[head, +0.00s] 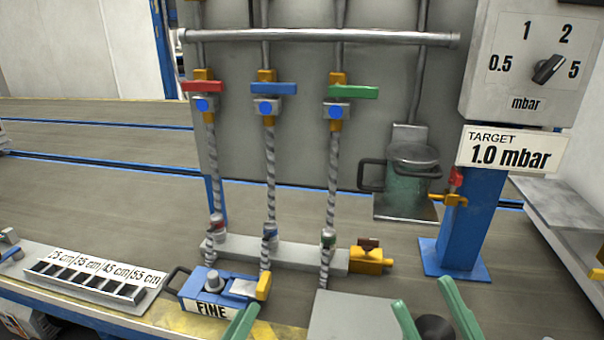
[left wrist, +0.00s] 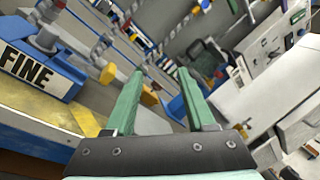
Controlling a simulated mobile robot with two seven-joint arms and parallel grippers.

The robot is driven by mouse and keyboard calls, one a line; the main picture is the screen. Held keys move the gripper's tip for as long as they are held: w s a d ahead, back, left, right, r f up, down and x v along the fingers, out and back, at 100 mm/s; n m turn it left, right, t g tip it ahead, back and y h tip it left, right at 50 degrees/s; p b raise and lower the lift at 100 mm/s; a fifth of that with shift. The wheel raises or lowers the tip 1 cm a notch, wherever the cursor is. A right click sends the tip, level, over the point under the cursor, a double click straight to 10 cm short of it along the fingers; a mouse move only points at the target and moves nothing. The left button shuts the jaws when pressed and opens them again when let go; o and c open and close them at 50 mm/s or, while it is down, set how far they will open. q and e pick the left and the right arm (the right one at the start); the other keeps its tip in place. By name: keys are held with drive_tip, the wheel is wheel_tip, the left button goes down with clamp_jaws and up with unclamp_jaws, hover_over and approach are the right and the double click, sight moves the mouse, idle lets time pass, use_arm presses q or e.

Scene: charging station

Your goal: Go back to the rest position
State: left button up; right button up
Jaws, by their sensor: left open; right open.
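My left gripper (head: 241,322) shows at the bottom edge of the head view as a green finger just right of the blue block labelled FINE (head: 208,290). In the left wrist view both fingers of it (left wrist: 160,78) stand apart with nothing held between them. The FINE block also shows at the left of that view (left wrist: 38,72). My right gripper (head: 436,292) is at the bottom right of the head view, its two green fingers spread and empty. The lower parts of both grippers are cut off by the frame.
Hoses with red (head: 203,87), blue (head: 273,88) and green (head: 353,92) valve handles hang on the panel. A slotted tray (head: 85,283) with length labels lies left. A dial box (head: 530,60) stands on a blue post (head: 470,215). A grey panel (head: 352,315) lies between the grippers.

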use_arm(q)
drive_tip(key=s+a+r+n+t+h+p, duration=0.1)
drive_tip(key=s+r+n+t+h+p, duration=0.15)
drive_tip(key=s+r+n, duration=0.55)
drive_tip(key=s+a+r+n+t+h+p, duration=0.1)
drive_tip(key=s+r+n+h, duration=0.25)
drive_tip(key=r+n, duration=0.8)
drive_tip(key=w+a+f+n+g+y+p, duration=0.3)
drive_tip(key=w+f+n+g+y+p, duration=0.35)
drive_tip(key=p, duration=0.85)
use_arm(e)
drive_tip(key=w+d+f+m+g+h, duration=0.3)
drive_tip(key=w+f+m+g+h, duration=0.2)
drive_tip(key=w+f+m+h, duration=0.4)
use_arm(q)
drive_tip(key=s+a+f+n+g+y+p, duration=0.1)
drive_tip(key=s+f+g+y+p, duration=0.3)
drive_tip(key=s+f+p, duration=0.6)
drive_tip(key=g+p, duration=0.2)
drive_tip(key=shift+a+f+n+g, duration=0.25)
drive_tip(key=shift+n+g, duration=0.05)
drive_tip(key=shift+n, duration=0.1)
use_arm(e)
drive_tip(key=s+d+f+m+g+h, duration=0.1)
drive_tip(key=s+f+g+h, duration=0.3)
drive_tip(key=s+f+g, duration=0.3)
drive_tip(key=s, duration=0.4)
drive_tip(key=shift+s+d+f+g, duration=0.15)
drive_tip(key=shift+d+f+g, duration=0.15)
drive_tip(key=shift+g, duration=0.1)
